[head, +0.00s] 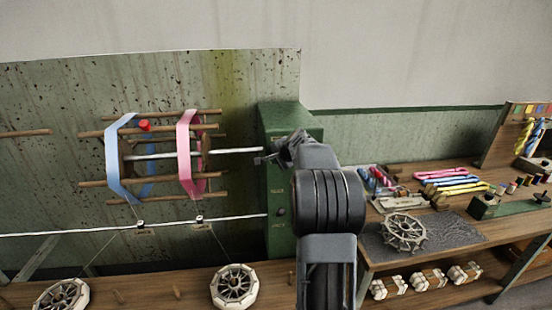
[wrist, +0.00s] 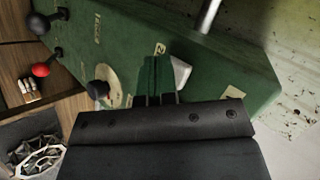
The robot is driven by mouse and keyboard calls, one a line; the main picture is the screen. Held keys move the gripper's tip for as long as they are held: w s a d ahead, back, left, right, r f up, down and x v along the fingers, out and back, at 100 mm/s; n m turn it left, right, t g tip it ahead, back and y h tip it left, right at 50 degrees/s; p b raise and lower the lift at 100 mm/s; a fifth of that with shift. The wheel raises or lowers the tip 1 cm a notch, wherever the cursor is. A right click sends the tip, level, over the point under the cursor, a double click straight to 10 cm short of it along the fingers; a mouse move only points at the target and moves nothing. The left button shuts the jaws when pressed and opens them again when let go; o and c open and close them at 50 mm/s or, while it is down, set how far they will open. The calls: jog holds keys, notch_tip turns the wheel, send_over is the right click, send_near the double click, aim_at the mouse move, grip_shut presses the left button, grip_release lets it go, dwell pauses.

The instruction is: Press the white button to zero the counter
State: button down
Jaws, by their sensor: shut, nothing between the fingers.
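The white button (wrist: 181,72) shows in the wrist view as a pale block on the green machine box (wrist: 225,75). It lies just right of and beyond my fingertips (wrist: 155,99). I cannot tell whether the fingers touch it. In the head view my gripper (head: 268,158) is at the front of the green box (head: 288,115), near its upper part. The gripper is shut with nothing held. The button cannot be made out in the head view, and no counter display is clear in either view.
A reel with a blue band (head: 112,160) and a pink band (head: 184,150) stands left of the box. A cluttered workbench (head: 465,235) is at the right.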

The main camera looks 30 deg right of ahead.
jog(key=shift+s+a+b, duration=0.25)
jog(key=shift+s+b, duration=0.1)
jog(key=shift+s, duration=0.2)
jog(key=s+b, duration=0.1)
jog(key=s+a+b, duration=0.1)
jog(key=s, duration=0.1)
jog(key=s+a+b, duration=0.1)
jog(key=shift+s+a, duration=0.1)
jog(key=shift+s, duration=0.15)
dwell(0.6)
